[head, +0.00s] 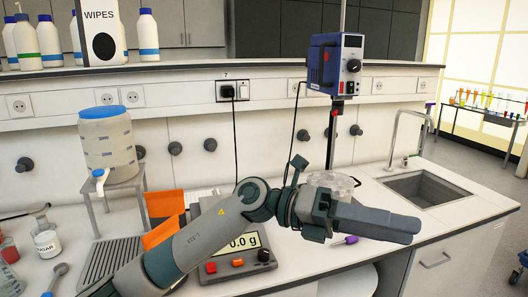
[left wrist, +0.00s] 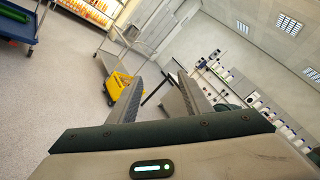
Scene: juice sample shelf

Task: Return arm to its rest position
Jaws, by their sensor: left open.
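My left arm reaches in from the bottom left in the head view, across the front of the balance (head: 238,262). My left gripper (head: 400,226) points right over the front part of the bench, left of the sink. In the left wrist view my left gripper (left wrist: 158,98) has its two fingers apart with nothing between them. That view looks out into the room, tilted. The arm hides part of the balance, and the wrist partly covers a clear container (head: 334,180). My right gripper is not in view.
A mixer on a stand (head: 335,65) rises behind the wrist. A sink (head: 428,188) with a tap is at right. A white dispenser (head: 108,140), a sugar jar (head: 47,243) and orange packets (head: 163,205) stand at left. A small purple-tipped item (head: 346,240) lies below the gripper.

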